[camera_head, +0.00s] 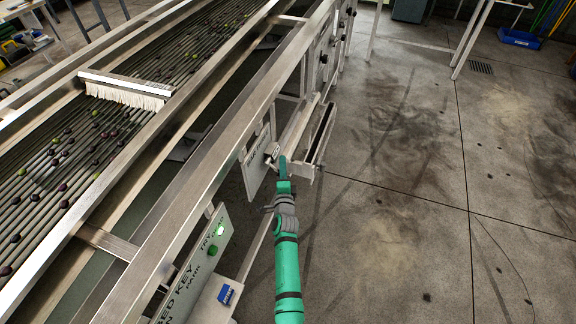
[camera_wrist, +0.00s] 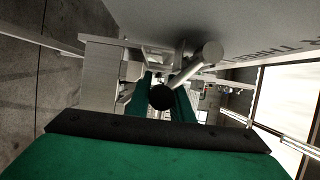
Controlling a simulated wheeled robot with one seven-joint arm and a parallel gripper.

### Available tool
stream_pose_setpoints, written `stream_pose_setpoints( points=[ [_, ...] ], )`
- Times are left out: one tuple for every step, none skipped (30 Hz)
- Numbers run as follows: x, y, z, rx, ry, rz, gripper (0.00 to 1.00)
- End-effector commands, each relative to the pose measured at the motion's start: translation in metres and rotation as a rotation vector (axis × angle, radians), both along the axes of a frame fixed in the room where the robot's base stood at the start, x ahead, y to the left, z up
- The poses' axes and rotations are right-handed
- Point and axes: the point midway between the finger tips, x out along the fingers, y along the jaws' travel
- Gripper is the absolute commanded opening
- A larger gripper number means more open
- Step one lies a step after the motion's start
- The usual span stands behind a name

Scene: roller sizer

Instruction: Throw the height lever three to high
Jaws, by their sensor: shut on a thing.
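The height lever three (camera_head: 273,151) is a short metal lever on a grey plate (camera_head: 257,163) on the machine's side. In the wrist view the lever's rod (camera_wrist: 186,72) runs from a round metal pivot to a black ball knob (camera_wrist: 161,97). My green gripper (camera_head: 283,168) is at the lever, with its fingers closed around the knob end. In the wrist view the gripper (camera_wrist: 163,90) has one green finger on each side of the knob. Part of the plate's lettering (camera_wrist: 285,48) shows upside down. I cannot tell the lever's exact setting.
A metal chute or tray (camera_head: 318,137) juts out just beyond my gripper. A lower panel (camera_head: 208,243) with a lit green button stands nearer. The roller bed (camera_head: 70,160) carries several olives at the left. The concrete floor (camera_head: 420,170) at the right is clear.

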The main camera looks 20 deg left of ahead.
Motion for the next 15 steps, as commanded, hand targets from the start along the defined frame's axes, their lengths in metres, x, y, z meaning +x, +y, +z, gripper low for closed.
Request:
stream_pose_setpoints(
  points=[
    [-0.0048, 0.0075, -0.0037, 0.008, 0.006, 0.013, 0.00],
    [-0.0050, 0.0087, -0.0036, 0.014, 0.006, 0.014, 0.00],
    [-0.0053, 0.0097, -0.0035, 0.022, 0.005, 0.015, 0.00],
    [-0.0053, 0.0102, -0.0035, 0.028, 0.005, 0.015, 0.00],
    [-0.0057, 0.0112, -0.0036, 0.033, 0.006, 0.016, 0.00],
    [-0.0058, 0.0120, -0.0039, 0.038, 0.007, 0.017, 0.00],
    [-0.0061, 0.0128, -0.0040, 0.041, 0.007, 0.018, 0.00],
    [-0.0064, 0.0135, -0.0040, 0.044, 0.006, 0.019, 0.00],
    [-0.0065, 0.0141, -0.0041, 0.047, 0.006, 0.019, 0.00],
    [-0.0066, 0.0143, -0.0041, 0.049, 0.006, 0.020, 0.00],
    [-0.0066, 0.0145, -0.0041, 0.050, 0.007, 0.020, 0.00],
    [-0.0068, 0.0149, -0.0042, 0.052, 0.007, 0.020, 0.00],
    [-0.0068, 0.0152, -0.0041, 0.052, 0.007, 0.021, 0.00],
    [-0.0070, 0.0154, -0.0042, 0.053, 0.007, 0.021, 0.00],
    [-0.0070, 0.0159, -0.0041, 0.053, 0.007, 0.022, 0.00]
  ],
)
